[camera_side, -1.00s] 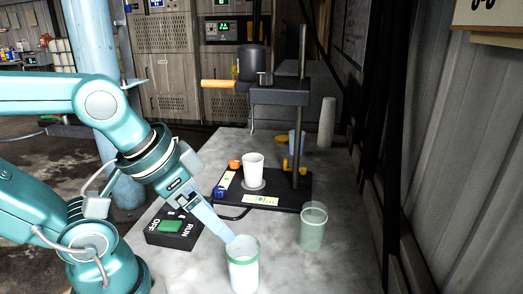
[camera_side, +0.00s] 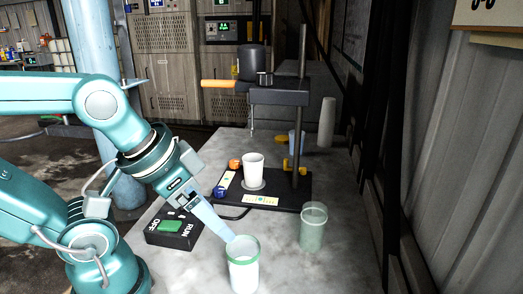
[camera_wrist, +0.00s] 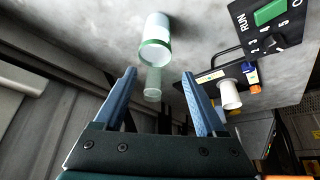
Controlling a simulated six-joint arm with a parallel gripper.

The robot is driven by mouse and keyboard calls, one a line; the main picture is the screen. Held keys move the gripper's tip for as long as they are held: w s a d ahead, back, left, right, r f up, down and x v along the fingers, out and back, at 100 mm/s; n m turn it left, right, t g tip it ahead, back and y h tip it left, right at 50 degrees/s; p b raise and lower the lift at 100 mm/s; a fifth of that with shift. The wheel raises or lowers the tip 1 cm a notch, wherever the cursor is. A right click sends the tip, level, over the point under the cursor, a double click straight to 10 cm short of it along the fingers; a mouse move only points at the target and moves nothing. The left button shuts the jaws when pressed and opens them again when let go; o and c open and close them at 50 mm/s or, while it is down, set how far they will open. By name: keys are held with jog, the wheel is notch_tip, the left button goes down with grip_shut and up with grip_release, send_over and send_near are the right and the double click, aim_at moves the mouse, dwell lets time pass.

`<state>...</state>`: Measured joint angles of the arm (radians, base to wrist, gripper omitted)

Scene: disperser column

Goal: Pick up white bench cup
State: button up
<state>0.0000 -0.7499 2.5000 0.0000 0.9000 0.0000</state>
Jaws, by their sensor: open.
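A white cup with a green band at its rim (camera_side: 243,272) stands upright at the front of the bench. It also shows in the wrist view (camera_wrist: 158,28), at top centre. My gripper (camera_side: 231,240) points down at its rim in the side view; one finger overlaps the rim's left part, and I cannot tell if it touches. In the wrist view my gripper (camera_wrist: 159,75) is open, its fingers wide apart, with nothing held between them. The cup's rim lies just beyond the fingertips, roughly centred between them. A plain white cup (camera_side: 252,169) stands on the disperser's base.
A translucent green cup (camera_side: 313,228) stands to the right. The disperser base (camera_side: 285,203) is behind, with its motor (camera_side: 251,62) above on a post. A black switch box (camera_side: 174,231) sits left. A corrugated wall (camera_side: 455,170) bounds the right side.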

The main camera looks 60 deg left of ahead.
jog(key=o, duration=0.4)
jog(key=shift+o, duration=0.2)
jog(key=n+t+y, duration=0.5)
jog(key=n+t, duration=0.1)
send_over(248, 169)
jog(key=d, duration=0.1)
jog(key=f, duration=0.4)
jog(key=shift+w+f, duration=0.25)
jog(key=shift+w, duration=0.15)
jog(key=a+f, duration=0.1)
jog(key=f+t, duration=0.1)
jog(key=f, duration=0.1)
jog(key=shift+w+a, duration=0.1)
jog(key=shift+a, duration=0.3)
notch_tip(248, 169, down, 3)
jog(key=shift+d+r+m, duration=0.1)
jog(key=shift+m, duration=0.4)
jog(key=shift+d+f, duration=0.1)
jog(key=shift+f, duration=0.45)
jog(key=shift+x, duration=2.4)
